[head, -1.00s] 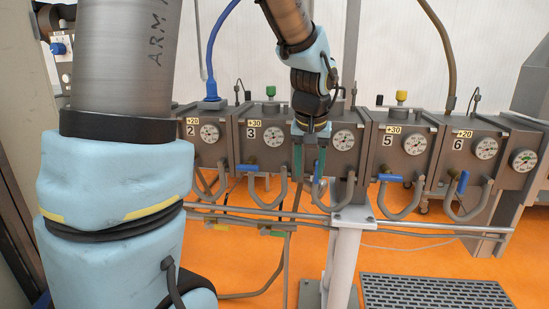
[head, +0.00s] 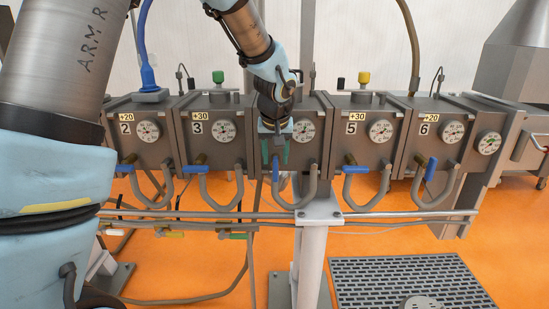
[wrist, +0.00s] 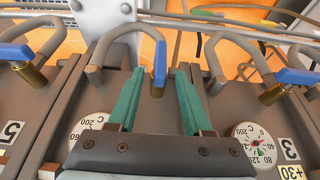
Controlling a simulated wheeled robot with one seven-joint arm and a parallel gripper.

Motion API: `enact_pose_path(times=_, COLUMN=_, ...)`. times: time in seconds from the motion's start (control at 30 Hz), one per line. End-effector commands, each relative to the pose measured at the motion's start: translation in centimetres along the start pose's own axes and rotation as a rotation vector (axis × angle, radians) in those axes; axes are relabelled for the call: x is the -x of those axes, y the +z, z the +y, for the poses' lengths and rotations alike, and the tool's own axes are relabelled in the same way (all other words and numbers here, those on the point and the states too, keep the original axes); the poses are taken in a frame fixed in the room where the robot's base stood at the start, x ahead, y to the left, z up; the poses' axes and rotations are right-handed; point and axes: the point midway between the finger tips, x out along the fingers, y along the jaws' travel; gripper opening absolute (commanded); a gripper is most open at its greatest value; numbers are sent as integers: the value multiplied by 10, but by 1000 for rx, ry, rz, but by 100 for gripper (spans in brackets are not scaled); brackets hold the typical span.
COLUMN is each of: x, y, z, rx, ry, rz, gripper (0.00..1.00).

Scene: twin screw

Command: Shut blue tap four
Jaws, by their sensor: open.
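The blue tap handle of the fourth unit (head: 275,170) stands upright, between the units marked 3 and 5. In the wrist view the handle (wrist: 160,65) hangs from the brass stem beside its curved grey pipe. My gripper (head: 275,152) is open, its green fingers pointing down in front of the fourth unit. In the wrist view my gripper (wrist: 159,74) has one finger on each side of the handle, with a gap on both sides. I cannot tell how deep the handle sits between the fingertips. My gripper hides the fourth unit's number.
Blue handles of taps 2 (head: 125,168), 3 (head: 197,169) and 5 (head: 355,170) lie level; tap 6's handle (head: 431,169) stands steeply. Curved pipes flank my gripper closely. A grey rail (head: 380,217) and white post (head: 312,250) stand below.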

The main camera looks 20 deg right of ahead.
Motion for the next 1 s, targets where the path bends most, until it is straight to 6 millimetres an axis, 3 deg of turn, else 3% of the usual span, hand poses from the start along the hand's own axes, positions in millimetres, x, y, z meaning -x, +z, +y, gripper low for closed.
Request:
enact_pose_path(times=0.2, x=-18, y=0, z=0, rx=0, ry=-1, rz=-1, gripper=50)
enact_pose_path(times=0.5, x=-21, y=0, z=-1, rx=0, ry=0, rz=0, gripper=50)
enact_pose_path(times=0.93, x=-21, y=0, z=-1, rx=0, ry=-1, rz=0, gripper=3)
enact_pose_path(times=1.0, x=-20, y=0, z=-1, rx=0, ry=-1, rz=0, gripper=0)
